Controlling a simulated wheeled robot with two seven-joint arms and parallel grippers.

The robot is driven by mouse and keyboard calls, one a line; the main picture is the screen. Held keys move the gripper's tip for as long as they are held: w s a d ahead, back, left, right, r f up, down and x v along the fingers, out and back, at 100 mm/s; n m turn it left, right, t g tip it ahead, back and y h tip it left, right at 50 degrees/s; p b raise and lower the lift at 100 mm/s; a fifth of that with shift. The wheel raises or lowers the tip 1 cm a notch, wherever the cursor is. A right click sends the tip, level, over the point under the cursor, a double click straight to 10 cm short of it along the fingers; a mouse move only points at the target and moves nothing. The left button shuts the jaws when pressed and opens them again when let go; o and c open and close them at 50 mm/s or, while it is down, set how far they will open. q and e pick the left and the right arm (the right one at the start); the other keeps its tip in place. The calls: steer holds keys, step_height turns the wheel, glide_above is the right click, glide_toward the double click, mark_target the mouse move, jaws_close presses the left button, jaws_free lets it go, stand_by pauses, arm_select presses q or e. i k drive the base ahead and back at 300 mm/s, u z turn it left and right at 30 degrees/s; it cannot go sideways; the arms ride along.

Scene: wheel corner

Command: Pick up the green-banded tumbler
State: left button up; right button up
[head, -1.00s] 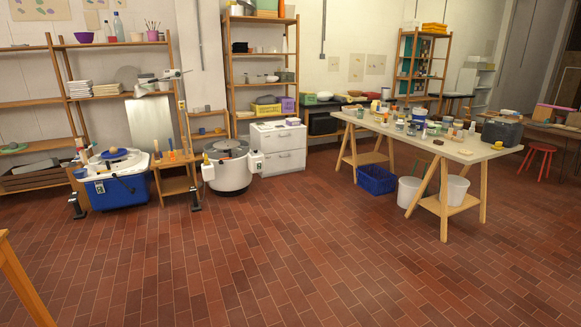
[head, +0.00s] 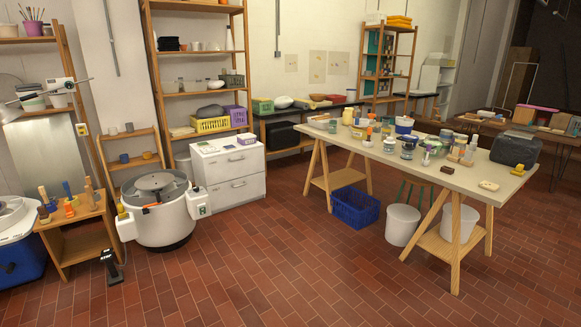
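I cannot make out a green-banded tumbler for certain. The long work table (head: 400,157) at the right holds a crowd of small jars, cups, bottles and bowls, too small and overlapping to tell their bands. Neither of my grippers shows in the head view.
A white pottery wheel (head: 155,225) with a foot pedal (head: 111,268) stands at the left. A blue crate (head: 355,208) and white buckets (head: 402,224) sit by the table. A white drawer cabinet (head: 230,172) stands behind. The brick floor (head: 300,280) in front is clear.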

mark_target(333, 127)
steer(key=z, duration=0.2)
steer(key=i, duration=2.95)
steer(key=z, duration=0.25)
steer(key=i, duration=2.1)
